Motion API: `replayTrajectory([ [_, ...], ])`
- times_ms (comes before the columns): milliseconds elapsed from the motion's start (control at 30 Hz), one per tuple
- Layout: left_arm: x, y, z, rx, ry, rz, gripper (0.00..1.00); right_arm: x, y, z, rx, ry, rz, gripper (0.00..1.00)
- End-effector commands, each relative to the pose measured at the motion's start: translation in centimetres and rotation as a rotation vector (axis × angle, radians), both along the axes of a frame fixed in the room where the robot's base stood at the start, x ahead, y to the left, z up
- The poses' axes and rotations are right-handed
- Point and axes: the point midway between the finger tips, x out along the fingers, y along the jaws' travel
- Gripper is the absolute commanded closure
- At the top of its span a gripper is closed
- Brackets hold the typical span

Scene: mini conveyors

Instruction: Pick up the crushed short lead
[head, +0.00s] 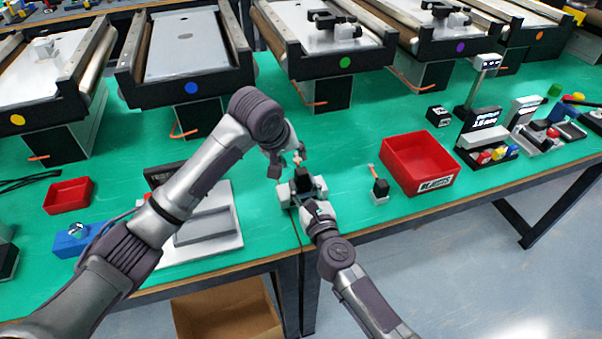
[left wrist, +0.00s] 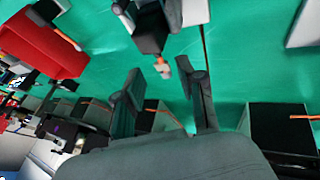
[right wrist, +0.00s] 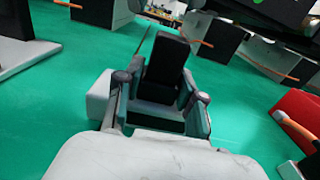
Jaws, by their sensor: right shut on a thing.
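A short lead stub (left wrist: 161,67), pale with an orange tint, sticks out of a black block (left wrist: 150,30) in the left wrist view. Its crushed state is too small to make out. My left gripper (head: 287,164) is open and empty just beyond the block in the head view; its fingers (left wrist: 165,100) point toward the stub, apart from it.
Another black block (head: 380,187) with a longer orange lead stands to the right, beside a red bin (head: 420,165). A smaller red bin (head: 68,195) and a pale tray (head: 210,228) lie left. Conveyors (head: 330,62) line the back.

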Motion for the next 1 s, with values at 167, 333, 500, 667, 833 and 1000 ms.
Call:
replayTrajectory([
  [167,0.7,-0.4,-1.7,0.002,0.002,-0.001,0.61,-0.3,0.0,-0.9,-0.005,0.014,0.002,1.00],
  [333,2.0,-1.2,-4.1,0.002,0.001,0.000,0.61,-0.3,0.0,-0.9,-0.005,0.014,0.002,1.00],
  [500,2.6,-1.5,-5.4,0.002,0.001,-0.002,0.61,-0.3,0.0,-0.9,-0.005,0.014,0.002,1.00],
  [667,2.7,-1.5,-5.5,0.000,-0.001,-0.002,0.61,-0.3,0.0,-0.9,-0.005,0.014,0.002,1.00],
  [833,2.7,-1.5,-5.4,0.001,0.000,-0.002,0.77,-0.3,0.0,-0.9,-0.005,0.014,0.002,1.00],
  [1000,2.7,-1.5,-5.4,0.001,0.000,-0.002,1.00,-0.3,0.0,-0.9,-0.005,0.014,0.002,1.00],
])
